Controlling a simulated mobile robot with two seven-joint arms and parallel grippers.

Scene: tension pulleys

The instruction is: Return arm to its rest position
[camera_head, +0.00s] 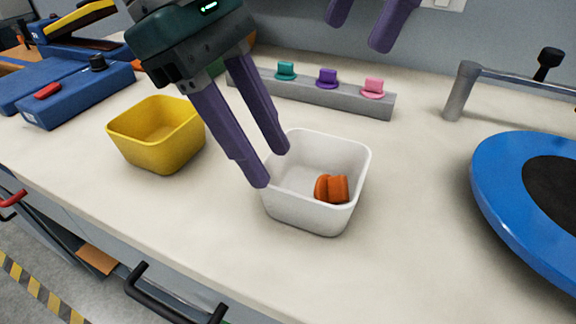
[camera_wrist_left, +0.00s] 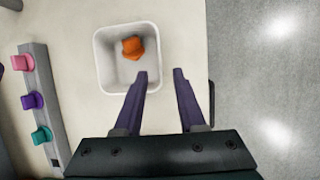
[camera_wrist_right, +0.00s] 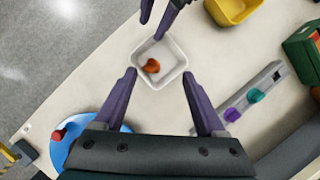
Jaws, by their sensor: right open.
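My left gripper (camera_head: 276,168) is open and empty, with its purple fingers at the left rim of the white bin (camera_head: 312,215). In the left wrist view its fingertips (camera_wrist_left: 160,73) are apart beside the bin. An orange pulley (camera_head: 331,188) lies tilted inside the white bin, touching no finger. My right gripper (camera_head: 358,30) is at the top of the head view, above the back of the table. The right wrist view shows its fingers (camera_wrist_right: 160,74) spread with nothing between them.
A grey rack (camera_head: 325,98) holds teal (camera_head: 286,70), purple (camera_head: 326,77) and pink (camera_head: 373,87) pulleys. A yellow bin (camera_head: 158,140) stands left of the white one. A blue disc (camera_head: 500,180) and a metal post with a bar (camera_head: 460,92) are at the right.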

